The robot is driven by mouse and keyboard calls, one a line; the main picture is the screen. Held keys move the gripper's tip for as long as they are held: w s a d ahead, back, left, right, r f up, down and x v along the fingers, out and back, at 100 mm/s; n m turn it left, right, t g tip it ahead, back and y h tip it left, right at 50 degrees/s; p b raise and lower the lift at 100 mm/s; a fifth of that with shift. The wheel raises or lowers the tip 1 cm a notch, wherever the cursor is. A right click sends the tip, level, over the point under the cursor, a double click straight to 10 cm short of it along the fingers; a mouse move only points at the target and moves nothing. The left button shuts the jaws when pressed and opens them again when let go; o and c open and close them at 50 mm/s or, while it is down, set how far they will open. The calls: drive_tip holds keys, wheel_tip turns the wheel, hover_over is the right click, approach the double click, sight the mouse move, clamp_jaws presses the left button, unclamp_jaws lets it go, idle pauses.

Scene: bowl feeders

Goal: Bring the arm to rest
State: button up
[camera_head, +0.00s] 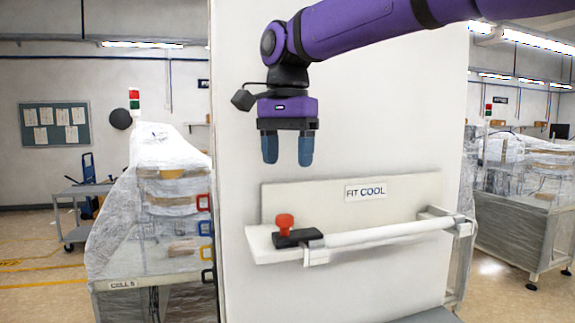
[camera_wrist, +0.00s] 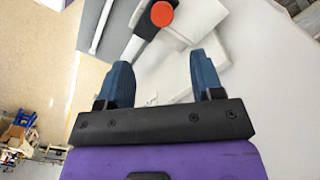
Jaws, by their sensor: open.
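My gripper (camera_head: 287,150) hangs from the purple arm with its two blue fingers pointing down, in front of the white panel. The fingers are apart with nothing between them. In the wrist view my gripper (camera_wrist: 162,80) also shows open and empty. Below it in the head view is a white shelf (camera_head: 275,252) with a back plate marked "FIT COOL". A red knob (camera_head: 284,221) on a black block (camera_head: 297,238) sits at the shelf's left end, below the fingers and apart from them. The red knob also shows in the wrist view (camera_wrist: 162,14).
A white bar (camera_head: 385,234) runs along the shelf's front. A plastic-wrapped cell (camera_head: 140,225) stands at the left, and another wrapped machine (camera_head: 515,225) at the right. A cart (camera_head: 78,205) stands farther back left. The space around my gripper is clear.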

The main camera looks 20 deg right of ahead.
drive_tip(key=s+d+f+n+t, duration=0.2)
drive_tip(key=s+d+f+n, duration=0.2)
drive_tip(key=s+d+f, duration=0.3)
drive_tip(key=s+d+f+n+t, duration=0.3)
drive_tip(key=s+d+f+n, duration=0.2)
drive_tip(key=s, duration=0.7)
drive_tip(key=d+f, duration=0.2)
drive_tip(key=d, duration=0.1)
drive_tip(key=shift+s+f, duration=0.25)
